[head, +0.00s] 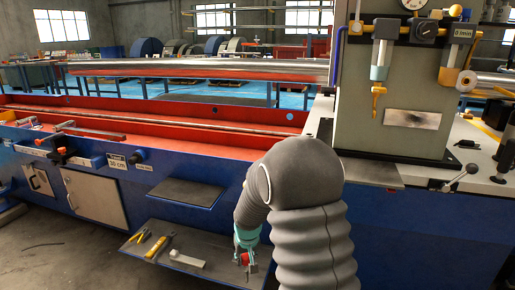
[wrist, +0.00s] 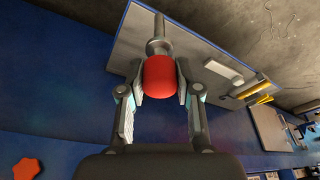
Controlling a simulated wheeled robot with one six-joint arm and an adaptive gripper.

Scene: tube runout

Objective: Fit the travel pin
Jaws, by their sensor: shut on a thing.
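My gripper (wrist: 159,85) is shut on a pin with a rounded red head and a grey metal shank, which I take to be the travel pin (wrist: 159,76). In the wrist view the red head sits between the two fingers and the shank points away from me, over the grey shelf. In the head view my gripper (head: 244,258) is low at the right end of the shelf, with a small red part of the pin (head: 244,259) showing. I cannot tell whether the pin touches the shelf.
The grey shelf (head: 215,270) holds yellow-handled tools (head: 155,247) and a pale bar (head: 187,259). The blue machine bed (head: 230,145) with its red trough stands behind it. A "30 cm" label (head: 117,162) is on its front. A red knob (wrist: 27,168) shows in the wrist view.

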